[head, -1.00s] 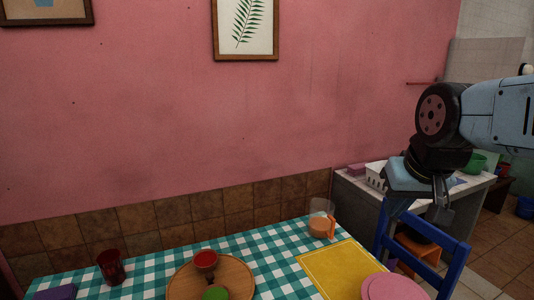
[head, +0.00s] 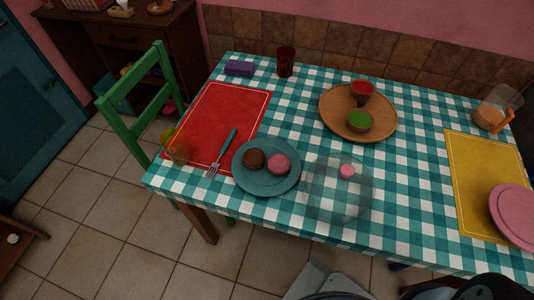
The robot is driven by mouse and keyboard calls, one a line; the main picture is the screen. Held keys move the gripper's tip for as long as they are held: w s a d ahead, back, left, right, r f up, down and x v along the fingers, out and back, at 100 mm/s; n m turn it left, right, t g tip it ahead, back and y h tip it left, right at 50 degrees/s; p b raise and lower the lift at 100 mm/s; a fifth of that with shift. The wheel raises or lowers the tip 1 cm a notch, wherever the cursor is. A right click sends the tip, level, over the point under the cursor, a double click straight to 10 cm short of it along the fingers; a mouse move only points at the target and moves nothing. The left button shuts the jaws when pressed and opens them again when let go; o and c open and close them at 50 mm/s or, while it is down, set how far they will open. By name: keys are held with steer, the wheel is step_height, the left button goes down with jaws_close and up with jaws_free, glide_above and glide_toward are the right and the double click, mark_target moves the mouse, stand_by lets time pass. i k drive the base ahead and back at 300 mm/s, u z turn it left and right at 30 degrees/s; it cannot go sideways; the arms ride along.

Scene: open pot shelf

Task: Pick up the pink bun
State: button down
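A round pink bun (head: 278,164) lies on a teal plate (head: 265,188) near the front edge of the table, touching or almost touching a brown bun (head: 254,159) on its left. A smaller pink round piece (head: 347,171) sits to the right, on or under a clear glass dish or cover (head: 335,205); I cannot tell which. My gripper's fingertips are not in this view. Dark and grey parts of my own body show at the bottom edge and lower right.
A fork (head: 222,152) lies on the red mat (head: 230,105), beside an orange-yellow glass (head: 176,147). A wooden tray (head: 335,112) holds a red cup (head: 362,90) and a green-topped bun (head: 359,121). A pink plate (head: 515,212) overlaps the yellow mat (head: 470,165). A green chair (head: 135,115) stands left.

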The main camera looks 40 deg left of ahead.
mark_target(279, 165)
steer(key=u, duration=0.1)
steer(key=k, duration=0.25)
steer(key=u, duration=0.1)
steer(key=i, duration=0.1)
steer(key=u, duration=2.75)
steer(key=k, duration=1.15)
steer(key=z, duration=0.6)
steer(key=i, duration=0.9)
steer(key=z, duration=0.05)
